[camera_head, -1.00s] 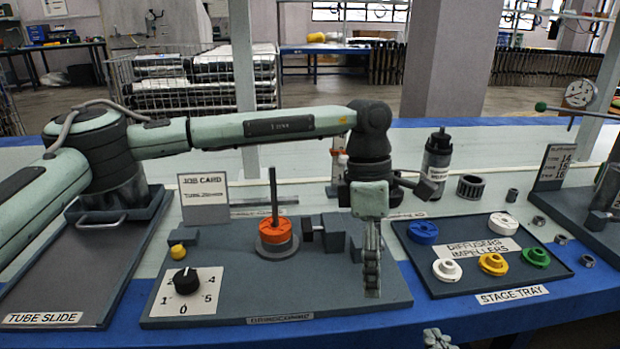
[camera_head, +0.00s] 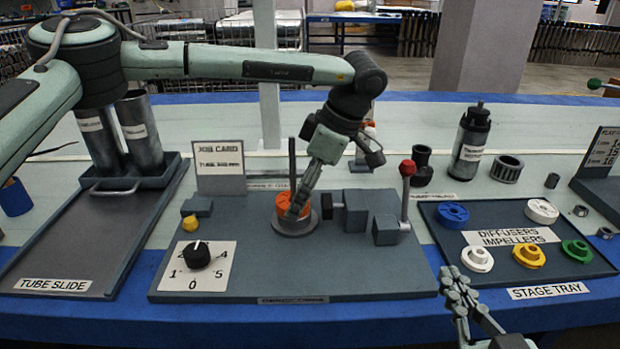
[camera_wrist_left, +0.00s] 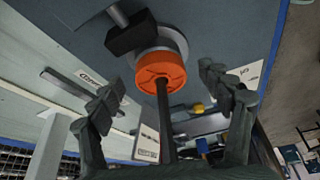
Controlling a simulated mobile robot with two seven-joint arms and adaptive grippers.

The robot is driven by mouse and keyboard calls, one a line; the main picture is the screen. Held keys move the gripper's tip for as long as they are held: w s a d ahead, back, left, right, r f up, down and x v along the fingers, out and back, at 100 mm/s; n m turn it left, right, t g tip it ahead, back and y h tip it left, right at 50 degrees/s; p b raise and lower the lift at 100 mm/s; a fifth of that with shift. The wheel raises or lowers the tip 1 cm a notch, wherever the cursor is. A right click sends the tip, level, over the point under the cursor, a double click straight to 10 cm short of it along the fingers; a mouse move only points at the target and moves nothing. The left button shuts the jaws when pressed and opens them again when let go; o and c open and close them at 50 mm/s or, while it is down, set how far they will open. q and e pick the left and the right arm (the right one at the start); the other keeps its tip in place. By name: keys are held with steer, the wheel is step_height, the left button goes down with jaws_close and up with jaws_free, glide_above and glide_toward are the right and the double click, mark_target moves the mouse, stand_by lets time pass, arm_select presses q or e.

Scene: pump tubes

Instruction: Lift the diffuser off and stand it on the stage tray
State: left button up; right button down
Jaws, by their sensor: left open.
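The orange diffuser (camera_head: 282,203) sits on a grey round base on the bench plate, with a dark upright rod rising through it. My left gripper (camera_head: 301,203) reaches down over its right side, partly hiding it. In the left wrist view, the diffuser (camera_wrist_left: 160,68) and rod lie between the widely spread fingers of the left gripper (camera_wrist_left: 162,92), which is open and empty. The stage tray (camera_head: 598,265) is at the right, holding blue, white, yellow and green ring parts. My right gripper (camera_head: 458,285) is at the front edge, below the tray's left corner; its opening is unclear.
A red-knobbed lever (camera_head: 407,170) and grey blocks (camera_head: 385,230) stand right of the diffuser. A numbered dial (camera_head: 196,255) and yellow button are front left.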

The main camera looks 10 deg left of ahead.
arm_select(q)
steer(key=shift+a+f, duration=0.15)
steer(key=shift+f, duration=0.2)
steer(key=shift+c, duration=0.3)
steer(key=c, duration=1.5)
steer(key=shift+o, duration=0.2)
steer(key=shift+r+p, duration=0.4)
steer(key=shift+r, duration=0.2)
